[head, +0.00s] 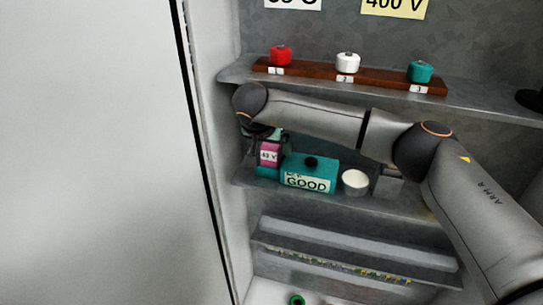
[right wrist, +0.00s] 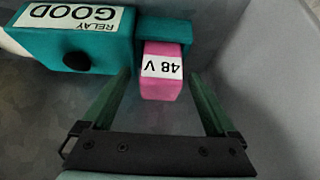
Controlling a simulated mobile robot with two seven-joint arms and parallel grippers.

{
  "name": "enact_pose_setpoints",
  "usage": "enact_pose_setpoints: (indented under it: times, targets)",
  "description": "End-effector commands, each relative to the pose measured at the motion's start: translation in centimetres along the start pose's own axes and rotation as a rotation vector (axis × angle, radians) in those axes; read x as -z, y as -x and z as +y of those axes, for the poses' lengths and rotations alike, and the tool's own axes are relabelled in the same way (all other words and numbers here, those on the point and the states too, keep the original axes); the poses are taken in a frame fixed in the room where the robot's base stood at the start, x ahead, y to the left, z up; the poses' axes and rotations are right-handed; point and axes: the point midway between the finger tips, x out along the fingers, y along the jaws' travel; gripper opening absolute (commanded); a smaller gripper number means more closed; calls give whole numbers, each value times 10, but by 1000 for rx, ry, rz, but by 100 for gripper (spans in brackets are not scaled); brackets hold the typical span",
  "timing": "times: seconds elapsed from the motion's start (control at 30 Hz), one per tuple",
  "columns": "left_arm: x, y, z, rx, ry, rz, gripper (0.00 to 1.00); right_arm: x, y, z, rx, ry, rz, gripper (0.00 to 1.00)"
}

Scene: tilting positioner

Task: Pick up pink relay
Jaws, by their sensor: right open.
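The pink relay (head: 269,157) with a white voltage label stands at the left end of the middle shelf. In the right wrist view, the pink relay (right wrist: 160,90) shows its "48 V" label upside down, with a teal block (right wrist: 176,30) against its far end. My right gripper (right wrist: 158,78) is open, its two green fingers apart on either side of the pink relay in the picture. My left gripper is not in view.
A teal box labelled "GOOD" (head: 311,175) with a black knob stands close right of the relay. A round white item (head: 355,181) is beyond it. The cabinet's side wall is close on the left. A brown rack (head: 310,75) with red, white and teal pieces is above.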

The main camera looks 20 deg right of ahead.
Motion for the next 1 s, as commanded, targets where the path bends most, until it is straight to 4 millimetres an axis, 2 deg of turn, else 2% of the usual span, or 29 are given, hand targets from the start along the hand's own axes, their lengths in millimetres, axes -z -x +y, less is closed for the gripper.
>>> enact_pose_setpoints:
  times: [0.2,1.0]
  targets:
    - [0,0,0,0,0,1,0,0,0,0,1,0,1,90]
    - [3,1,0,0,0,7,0,0,0,0,1,-1,1,0]
